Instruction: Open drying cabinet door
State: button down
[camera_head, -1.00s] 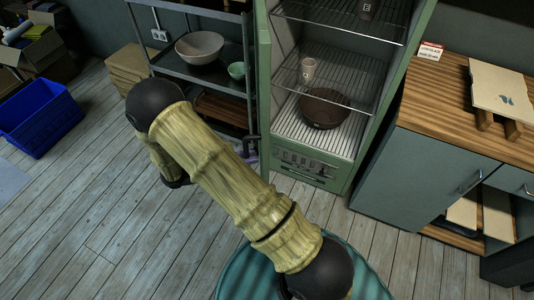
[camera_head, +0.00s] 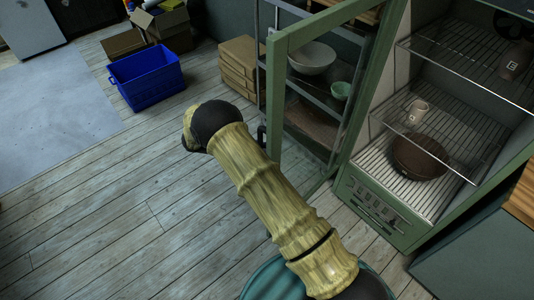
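The drying cabinet (camera_head: 375,222) is green and stands at the right, its inside exposed. Its green-framed glass door (camera_head: 277,95) stands open, swung out to the left of the cabinet, and a shelf shows through the glass. A dark handle (camera_head: 262,136) is on the door's outer left edge. My arm reaches up from the lower right, and its far end is just left of the handle. My gripper cannot be seen; it seems hidden behind the arm. I cannot tell whether anything touches the handle.
Inside the cabinet, a brown bowl (camera_head: 418,158) and a pale cup (camera_head: 417,111) sit on wire shelves. A blue crate (camera_head: 147,80) and cardboard boxes (camera_head: 238,68) stand at the back left. A wooden-topped counter (camera_head: 522,200) is at the right.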

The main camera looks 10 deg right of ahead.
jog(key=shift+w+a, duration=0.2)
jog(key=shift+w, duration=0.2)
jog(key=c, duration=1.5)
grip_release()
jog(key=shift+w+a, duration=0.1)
